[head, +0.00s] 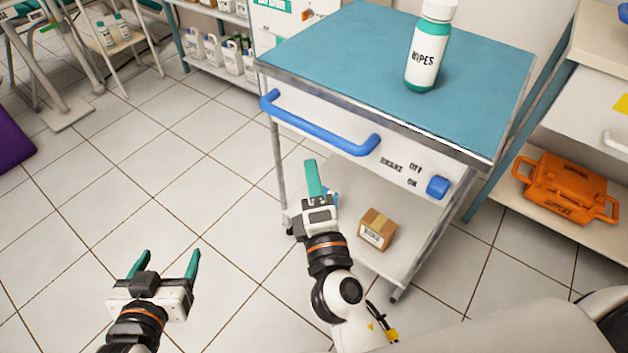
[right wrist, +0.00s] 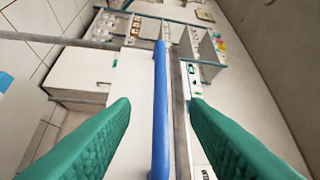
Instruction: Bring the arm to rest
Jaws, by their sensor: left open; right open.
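My right gripper (head: 314,178) is in front of the cart, below its blue handle (head: 318,127). In the right wrist view its two green fingers stand apart, with the blue handle (right wrist: 160,110) showing in the gap between them; I cannot tell how near it is. My left gripper (head: 168,265) is at the lower left over the tiled floor, its green fingers apart and nothing between them. The cart (head: 340,45) has a blue top and a white front panel with a blue brake knob (head: 437,187) next to the words OFF and ON.
A wipes bottle (head: 428,55) stands upright on the cart top. A cardboard box (head: 377,229) sits on the cart's lower shelf. An orange supplies case (head: 566,187) lies on a shelf at the right.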

